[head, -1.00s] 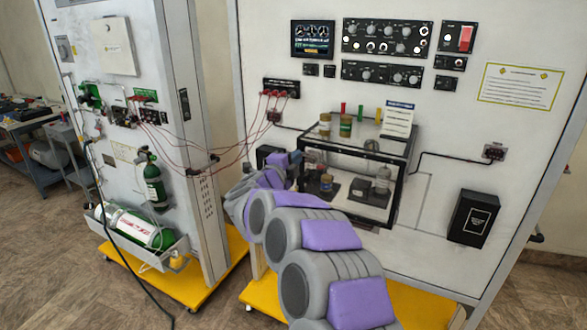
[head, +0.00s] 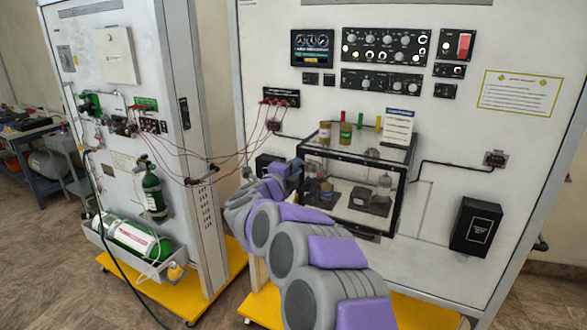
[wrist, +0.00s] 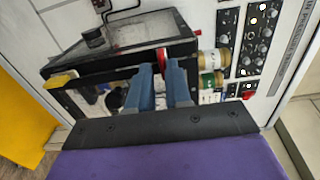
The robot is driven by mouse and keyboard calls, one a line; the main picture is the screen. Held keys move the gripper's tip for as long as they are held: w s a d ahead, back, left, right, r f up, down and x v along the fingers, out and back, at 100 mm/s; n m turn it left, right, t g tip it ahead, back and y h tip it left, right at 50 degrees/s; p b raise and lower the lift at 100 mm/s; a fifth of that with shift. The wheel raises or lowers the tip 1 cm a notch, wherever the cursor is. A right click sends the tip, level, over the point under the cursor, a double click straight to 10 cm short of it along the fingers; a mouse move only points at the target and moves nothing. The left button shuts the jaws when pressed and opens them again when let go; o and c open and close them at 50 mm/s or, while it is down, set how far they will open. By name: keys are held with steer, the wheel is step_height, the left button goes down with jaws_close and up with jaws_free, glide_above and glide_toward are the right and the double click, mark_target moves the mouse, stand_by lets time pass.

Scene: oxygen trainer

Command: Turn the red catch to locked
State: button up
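A red part (wrist: 162,57), which looks like the catch, shows in the wrist view at the edge of the clear, black-framed case (wrist: 120,68). My gripper (wrist: 161,72) has two blue fingers that stand apart, with a visible gap between them. The red part appears at the tips, in line with the gap. I cannot tell whether the fingers touch it. In the head view, my gripper (head: 294,168) is at the left side of the case (head: 400,178), and the catch cannot be made out there.
Jars (head: 325,133) and a small sign (head: 398,127) stand on the case. Red cables (head: 228,160) hang between the two panels left of my arm. A black box (head: 476,226) is on the panel at right. Green cylinders (head: 153,193) are at left.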

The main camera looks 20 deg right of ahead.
steer(key=shift+o, duration=1.1)
steer(key=shift+r, duration=0.1)
steer(key=p+v, duration=0.2)
steer(key=v, duration=1.5)
steer(key=shift+a, duration=0.25)
